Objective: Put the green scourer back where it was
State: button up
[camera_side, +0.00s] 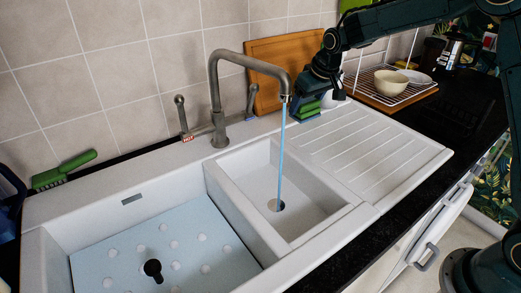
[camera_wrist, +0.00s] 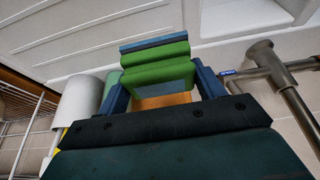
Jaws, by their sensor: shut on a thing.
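The green scourer (camera_wrist: 158,74) is between the two blue fingers of my gripper (camera_wrist: 160,84) in the wrist view. A further green band with a blue strip (camera_wrist: 155,42) lies just beyond it; I cannot tell whether these belong to the same piece. In the side view my gripper (camera_side: 312,90) points down behind the tap, at the back of the sink unit. Green and blue layers (camera_side: 306,107) show under it, low by the drainer's back left corner. The fingers partly hide them, and contact with the surface below is unclear.
The metal tap (camera_side: 216,95) stands left of my gripper, with a blue stream running into the small basin (camera_side: 262,180). A wooden board (camera_side: 270,60) leans on the wall behind. A wire rack (camera_side: 385,85) with a bowl (camera_side: 391,82) stands right. The ribbed drainer (camera_side: 370,145) is clear.

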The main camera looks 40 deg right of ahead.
aim_at(305, 113)
jog(key=shift+f, duration=1.75)
jog(key=shift+f, duration=2.1)
jog(key=shift+f, duration=0.15)
jog(key=o, duration=0.9)
jog(key=v, duration=1.1)
jog(key=shift+r, duration=0.2)
jog(key=shift+s+r, duration=0.25)
jog(key=shift+r, duration=0.15)
